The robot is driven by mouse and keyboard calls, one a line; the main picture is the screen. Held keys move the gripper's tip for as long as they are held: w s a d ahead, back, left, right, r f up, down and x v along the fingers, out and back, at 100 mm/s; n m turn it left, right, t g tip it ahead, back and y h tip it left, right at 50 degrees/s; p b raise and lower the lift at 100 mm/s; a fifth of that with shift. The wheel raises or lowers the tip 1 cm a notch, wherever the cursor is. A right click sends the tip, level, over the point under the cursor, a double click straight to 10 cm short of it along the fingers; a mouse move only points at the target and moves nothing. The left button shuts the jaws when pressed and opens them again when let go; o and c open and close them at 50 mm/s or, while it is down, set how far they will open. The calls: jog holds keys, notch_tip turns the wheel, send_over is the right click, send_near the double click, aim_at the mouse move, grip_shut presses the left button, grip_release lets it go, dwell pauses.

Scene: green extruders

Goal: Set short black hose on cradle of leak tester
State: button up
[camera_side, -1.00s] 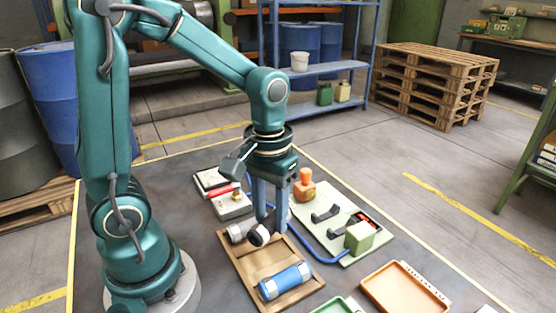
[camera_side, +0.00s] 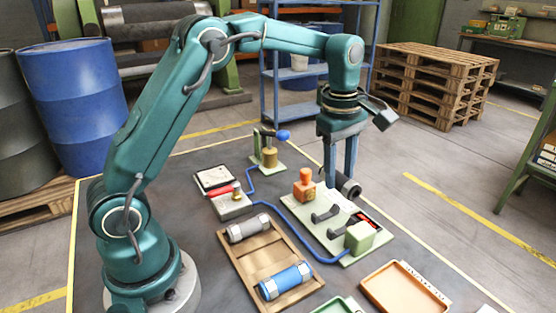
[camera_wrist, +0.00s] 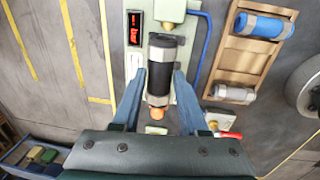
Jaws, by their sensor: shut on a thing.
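My gripper (camera_side: 343,172) is shut on the short black hose (camera_side: 350,188), which has grey end fittings. In the wrist view the hose (camera_wrist: 162,72) lies lengthwise between the two fingers (camera_wrist: 157,88). The leak tester (camera_side: 340,231) is a pale green plate with two dark cradle supports (camera_side: 327,214), a red-lit display (camera_side: 368,220) and a green box (camera_side: 359,237). The hose is held above the tester's far side, beyond the supports in the side view, and appears clear of them. In the wrist view the hose hides the cradle.
A wooden tray (camera_side: 245,263) holds a grey hose (camera_side: 249,230) and a blue hose (camera_side: 285,282). An orange-knobbed block (camera_side: 304,188) stands at the tester's left end. A blue tube (camera_side: 290,226) runs to the tester. An orange tray (camera_side: 405,290) lies in front.

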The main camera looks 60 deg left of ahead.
jog(key=shift+f, duration=4.3)
jog(key=o, duration=1.2)
jog(key=shift+r, duration=0.1)
